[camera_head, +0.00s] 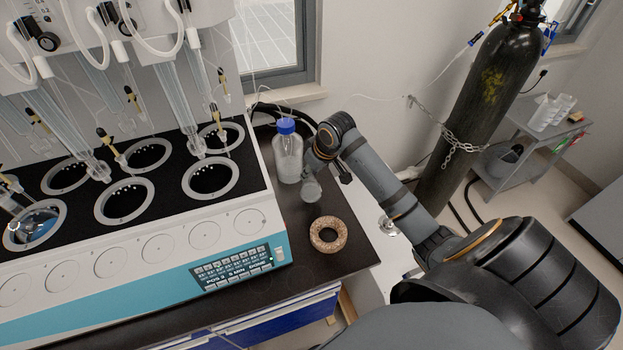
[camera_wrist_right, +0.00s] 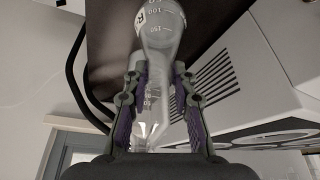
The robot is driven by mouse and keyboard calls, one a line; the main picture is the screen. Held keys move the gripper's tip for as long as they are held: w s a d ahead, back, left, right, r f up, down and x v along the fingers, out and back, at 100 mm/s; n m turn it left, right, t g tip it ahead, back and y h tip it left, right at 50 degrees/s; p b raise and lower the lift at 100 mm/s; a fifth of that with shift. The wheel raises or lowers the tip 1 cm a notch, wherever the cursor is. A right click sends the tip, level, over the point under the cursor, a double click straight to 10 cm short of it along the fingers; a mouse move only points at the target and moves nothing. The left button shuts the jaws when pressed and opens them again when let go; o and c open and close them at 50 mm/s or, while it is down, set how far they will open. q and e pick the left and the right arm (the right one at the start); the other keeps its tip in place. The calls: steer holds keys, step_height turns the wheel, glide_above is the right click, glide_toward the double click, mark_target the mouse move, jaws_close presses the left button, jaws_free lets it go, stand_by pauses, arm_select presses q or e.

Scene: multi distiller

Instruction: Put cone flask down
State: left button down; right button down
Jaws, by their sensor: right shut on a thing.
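The cone flask (camera_head: 312,190) is clear glass and hangs at the end of my right arm, above the dark bench, behind the cork ring. In the right wrist view the flask (camera_wrist_right: 162,35) shows its graduated body at the top and its neck between the fingers. My right gripper (camera_wrist_right: 157,80) is shut on the neck. In the head view my right gripper (camera_head: 318,165) is small and partly hidden by its own wrist. Whether the flask's base touches the bench cannot be told. My left gripper is not in view.
A cork ring (camera_head: 328,235) lies on the dark bench (camera_head: 345,262). A blue-capped bottle (camera_head: 288,158) stands just left of the flask. The large distiller (camera_head: 205,235) fills the left side. A chained black gas cylinder (camera_head: 480,100) stands at the right.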

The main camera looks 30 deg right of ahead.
step_height(320, 180, down, 3)
steer(key=shift+s+r, duration=0.1)
steer(key=shift+r, duration=0.1)
steer(key=shift+f, duration=0.4)
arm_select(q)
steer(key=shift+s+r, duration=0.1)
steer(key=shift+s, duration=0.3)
arm_select(e)
steer(key=c, duration=1.1)
jaws_free()
steer(key=shift+f, duration=0.1)
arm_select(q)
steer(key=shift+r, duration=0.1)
arm_select(e)
steer(key=v, duration=1.2)
